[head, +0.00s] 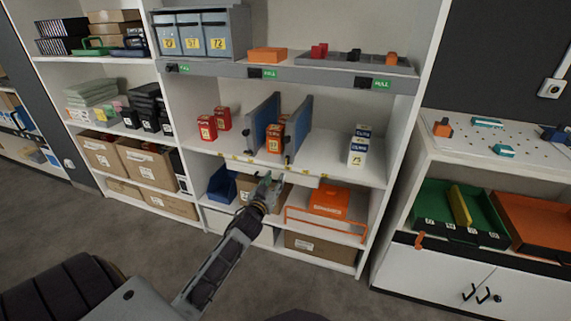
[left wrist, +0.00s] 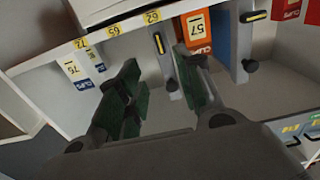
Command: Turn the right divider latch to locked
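The right divider (head: 301,128) is a blue-grey upright panel on the middle shelf, between the orange boxes (head: 274,137) and white-blue boxes (head: 358,148). In the left wrist view it (left wrist: 166,62) stands left of the orange box, its yellow-and-black latch (left wrist: 158,43) pointing roughly up-down in the picture. The left divider's similar latch (left wrist: 253,16) lies more sideways there. My left gripper (head: 268,180) is just below the shelf's front edge; its green-padded fingers (left wrist: 160,93) are apart and empty, with the right divider beyond the gap. No contact with the latch shows. My right gripper is not in view.
The left divider (head: 263,122) stands beside red boxes (head: 207,127). The shelf's front edge carries yellow number labels. Below are a blue bin (head: 222,184) and an orange case (head: 328,202). Bare shelf shows between the right divider and the white-blue boxes.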

